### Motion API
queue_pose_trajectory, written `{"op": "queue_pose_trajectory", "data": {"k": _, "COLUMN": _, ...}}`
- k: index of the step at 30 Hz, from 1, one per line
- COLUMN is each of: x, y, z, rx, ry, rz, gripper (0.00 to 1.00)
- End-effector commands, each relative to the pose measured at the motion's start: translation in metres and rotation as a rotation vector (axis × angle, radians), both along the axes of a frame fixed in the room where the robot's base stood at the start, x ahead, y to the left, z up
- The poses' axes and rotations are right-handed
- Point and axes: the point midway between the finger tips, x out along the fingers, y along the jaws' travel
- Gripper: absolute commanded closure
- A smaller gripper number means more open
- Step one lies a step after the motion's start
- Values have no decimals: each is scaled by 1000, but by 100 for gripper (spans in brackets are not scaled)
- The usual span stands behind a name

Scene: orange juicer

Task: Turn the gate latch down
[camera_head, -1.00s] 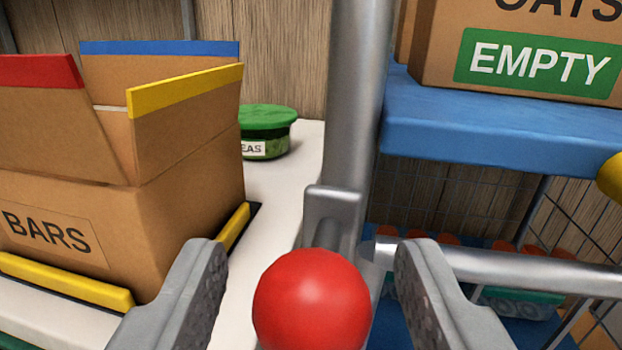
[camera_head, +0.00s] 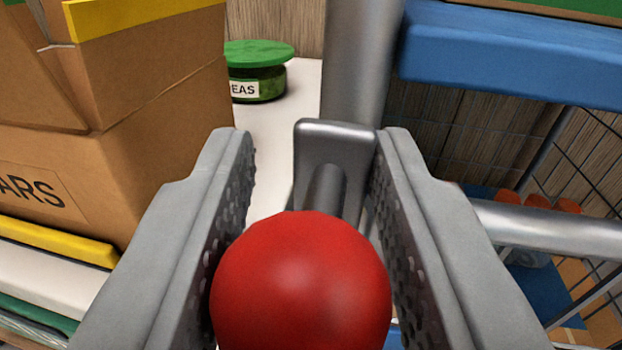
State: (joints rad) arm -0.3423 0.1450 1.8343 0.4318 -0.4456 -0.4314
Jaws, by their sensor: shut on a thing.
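The gate latch shows as a red ball knob (camera_head: 300,285) on a short grey metal stem (camera_head: 324,192). The stem runs to a grey bracket (camera_head: 335,136) on an upright metal post (camera_head: 362,60). My gripper (camera_head: 305,240) has one finger on each side of the red knob and is shut on it. The lower part of the knob runs out of the frame. A horizontal metal bar (camera_head: 550,230) lies to the right, partly hidden behind my right finger.
An open cardboard box (camera_head: 165,140) with yellow edging stands close on the left. A green-lidded jar (camera_head: 258,70) sits on the white surface behind it. A blue shelf (camera_head: 510,55) is at the upper right, with wire mesh below it.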

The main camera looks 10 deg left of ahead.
Motion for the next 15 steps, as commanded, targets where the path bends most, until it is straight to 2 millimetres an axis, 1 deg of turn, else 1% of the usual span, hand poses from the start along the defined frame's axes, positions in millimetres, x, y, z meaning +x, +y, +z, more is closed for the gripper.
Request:
{"op": "queue_pose_trajectory", "data": {"k": 5, "x": 0, "y": -3, "z": -1, "rx": 49, "ry": 0, "rz": 0, "gripper": 100}}
{"op": "queue_pose_trajectory", "data": {"k": 15, "x": -1, "y": -16, "z": -2, "rx": 236, "ry": -7, "rz": 1, "gripper": 100}}
